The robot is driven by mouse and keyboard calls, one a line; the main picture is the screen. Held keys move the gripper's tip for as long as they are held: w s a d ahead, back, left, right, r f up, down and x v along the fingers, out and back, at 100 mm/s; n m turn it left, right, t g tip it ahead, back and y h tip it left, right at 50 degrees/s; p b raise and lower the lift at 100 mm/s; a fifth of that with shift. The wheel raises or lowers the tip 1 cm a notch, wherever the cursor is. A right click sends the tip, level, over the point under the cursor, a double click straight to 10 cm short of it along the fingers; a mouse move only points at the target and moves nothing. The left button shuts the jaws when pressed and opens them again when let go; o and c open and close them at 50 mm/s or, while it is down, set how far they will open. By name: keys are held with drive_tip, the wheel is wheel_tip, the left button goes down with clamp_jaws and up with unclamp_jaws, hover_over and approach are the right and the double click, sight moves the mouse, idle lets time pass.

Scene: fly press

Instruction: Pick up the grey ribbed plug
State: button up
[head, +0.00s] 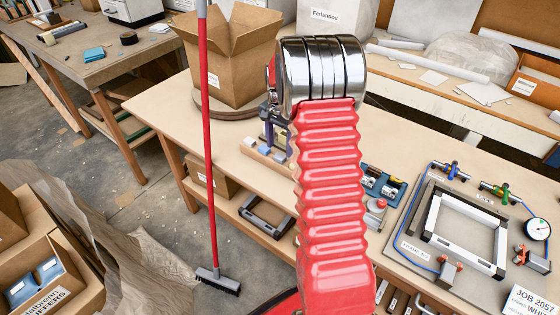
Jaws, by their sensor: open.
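My gripper (276,132) shows just left of my red ribbed arm, dark and pointing down over the wooden bench (405,150). It is partly hidden behind the arm's chrome rings; its jaws are open and I see nothing held in them. Small pale blocks (264,152) lie on the bench below it. A blue tray (398,190) with small grey and pale parts is right of my arm, partly covered by it. I cannot make out the grey ribbed plug for certain; it may be hidden or too small.
An open cardboard box (228,62) stands on the bench at the back left. A red-handled broom (208,150) stands upright before it. A fixture with a metal frame (466,228), valves and a gauge (538,229) occupies the right.

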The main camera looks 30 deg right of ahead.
sight(280, 156)
wheel_tip(280, 156, down, 4)
drive_tip(key=shift+f, duration=0.1)
idle(0.6)
drive_tip(key=c, duration=1.1)
